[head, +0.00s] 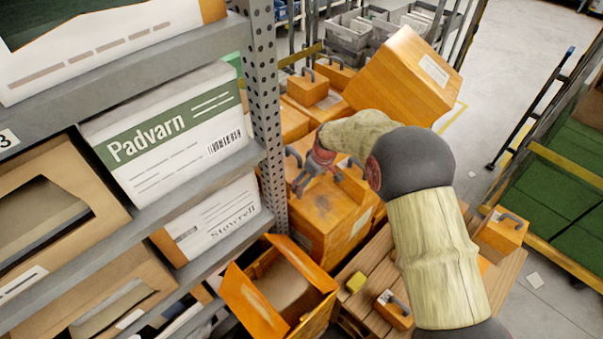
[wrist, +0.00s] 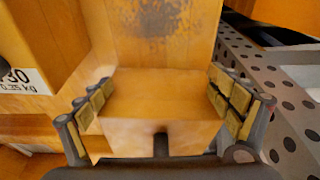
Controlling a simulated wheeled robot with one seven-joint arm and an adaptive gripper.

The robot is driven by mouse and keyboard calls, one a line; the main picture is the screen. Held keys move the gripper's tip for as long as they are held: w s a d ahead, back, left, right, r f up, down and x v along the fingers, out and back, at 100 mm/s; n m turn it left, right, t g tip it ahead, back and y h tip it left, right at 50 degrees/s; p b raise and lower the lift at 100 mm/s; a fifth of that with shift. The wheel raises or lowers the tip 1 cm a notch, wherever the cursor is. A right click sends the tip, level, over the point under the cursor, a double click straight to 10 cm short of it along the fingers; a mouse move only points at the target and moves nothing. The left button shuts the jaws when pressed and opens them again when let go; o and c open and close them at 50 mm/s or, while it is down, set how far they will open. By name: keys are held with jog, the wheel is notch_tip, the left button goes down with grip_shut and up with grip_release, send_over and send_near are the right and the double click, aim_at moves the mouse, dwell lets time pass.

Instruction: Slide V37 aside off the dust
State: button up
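No V37 label is readable in either view. An orange block (wrist: 160,95) with a dark handle lies between my gripper's fingers (wrist: 164,97) in the wrist view. The fingers are spread wide along its two sides, and whether both pads press on it is unclear. A dark dust patch (wrist: 155,20) shows beyond the block on an orange surface. In the head view my gripper (head: 318,182) is low over a large orange box (head: 330,240), and the dust patch (head: 322,205) is in front of it. My gripper partly hides the block there.
A perforated rack upright (head: 268,120) stands close on the left; it is at right in the wrist view (wrist: 275,90). A labelled orange box (wrist: 35,50) is close to the left finger. A large tilted box (head: 403,78) stands behind. An open orange carton (head: 280,290) sits in front.

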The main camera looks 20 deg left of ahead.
jog(key=shift+w+a, duration=0.3)
jog(key=shift+a, duration=0.2)
jog(key=shift+w+a, duration=0.25)
jog(key=shift+a, duration=0.25)
dwell(1.1)
jog(key=shift+s+d, duration=0.4)
jog(key=shift+d, duration=0.25)
jog(key=shift+s+d, duration=0.35)
jog(key=shift+d, duration=0.25)
jog(key=w+a+p+v, duration=0.1)
jog(key=p+v, duration=0.5)
jog(key=v, duration=0.6)
jog(key=shift+w+a+r, duration=0.25)
jog(key=shift+a+r, duration=0.45)
jog(key=shift+r, duration=0.05)
